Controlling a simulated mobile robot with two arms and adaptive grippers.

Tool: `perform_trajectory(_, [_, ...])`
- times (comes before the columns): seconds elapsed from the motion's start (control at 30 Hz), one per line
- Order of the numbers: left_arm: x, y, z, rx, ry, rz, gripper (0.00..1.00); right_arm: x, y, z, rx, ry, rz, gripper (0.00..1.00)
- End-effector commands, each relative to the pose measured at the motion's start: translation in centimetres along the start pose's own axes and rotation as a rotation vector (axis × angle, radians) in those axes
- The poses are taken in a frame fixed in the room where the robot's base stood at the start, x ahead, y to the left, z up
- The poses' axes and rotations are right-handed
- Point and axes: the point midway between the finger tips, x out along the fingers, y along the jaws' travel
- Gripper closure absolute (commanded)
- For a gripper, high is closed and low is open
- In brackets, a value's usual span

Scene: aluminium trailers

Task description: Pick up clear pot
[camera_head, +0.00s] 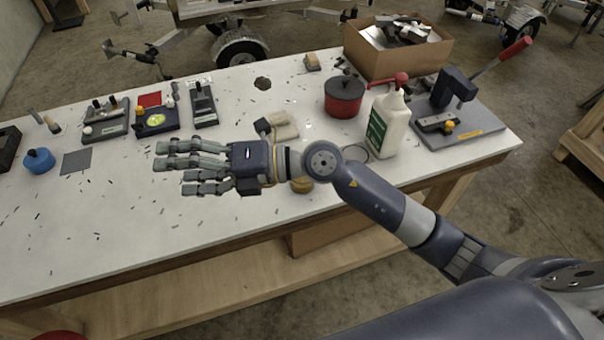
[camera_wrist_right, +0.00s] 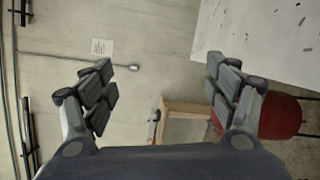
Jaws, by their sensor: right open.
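I see no clearly transparent pot. The one sure pot is a red pot (camera_head: 344,97) with a dark lid, standing upright at the back of the white table. A thin ring (camera_head: 354,153) lies beside the white bottle, partly hidden by my right arm; I cannot tell what it is. My right gripper (camera_head: 170,166) is open and empty above the middle of the table, pointing left, well apart from the red pot. In the right wrist view its fingers (camera_wrist_right: 160,88) are spread with nothing between them. My left gripper is not in view.
On the white table (camera_head: 110,235), a white pump bottle (camera_head: 388,125), a lever press (camera_head: 455,98) and a cardboard box (camera_head: 397,48) stand right. Several small tool blocks (camera_head: 157,120) and a blue round item (camera_head: 39,160) are left. The front left is mostly clear.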

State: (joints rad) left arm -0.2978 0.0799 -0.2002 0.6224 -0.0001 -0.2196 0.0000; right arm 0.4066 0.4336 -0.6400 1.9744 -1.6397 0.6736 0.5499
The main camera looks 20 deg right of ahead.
Motion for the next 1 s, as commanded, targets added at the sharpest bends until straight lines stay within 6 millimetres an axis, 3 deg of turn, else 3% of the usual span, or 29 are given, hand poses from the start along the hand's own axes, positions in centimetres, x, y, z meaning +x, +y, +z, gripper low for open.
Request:
perform_trajectory(0.07, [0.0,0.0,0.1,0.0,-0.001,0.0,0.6,-0.4,-4.3,-0.1,-0.097,0.098,-0.208,0.2])
perform_trajectory(0.17, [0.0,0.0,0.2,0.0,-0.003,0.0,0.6,-2.9,-10.0,0.9,-0.184,0.187,-0.495,0.2])
perform_trajectory(0.3, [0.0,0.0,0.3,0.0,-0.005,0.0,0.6,-9.2,-16.1,4.6,-0.252,0.232,-0.902,0.2])
perform_trajectory(0.4, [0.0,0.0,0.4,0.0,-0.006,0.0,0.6,-13.9,-18.1,7.4,-0.265,0.219,-1.14,0.2])
perform_trajectory(0.5, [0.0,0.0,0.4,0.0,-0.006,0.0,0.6,-17.6,-18.9,9.5,-0.262,0.193,-1.307,0.2])
perform_trajectory(0.6, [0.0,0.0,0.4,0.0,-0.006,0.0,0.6,-19.8,-19.0,10.6,-0.254,0.173,-1.401,0.2])
perform_trajectory(0.73, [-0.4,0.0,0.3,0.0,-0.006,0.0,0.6,-20.5,-20.1,10.9,-0.247,0.168,-1.436,0.2])
perform_trajectory(1.0, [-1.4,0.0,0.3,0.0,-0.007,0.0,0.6,-19.8,-23.9,11.0,-0.249,0.169,-1.431,0.2])
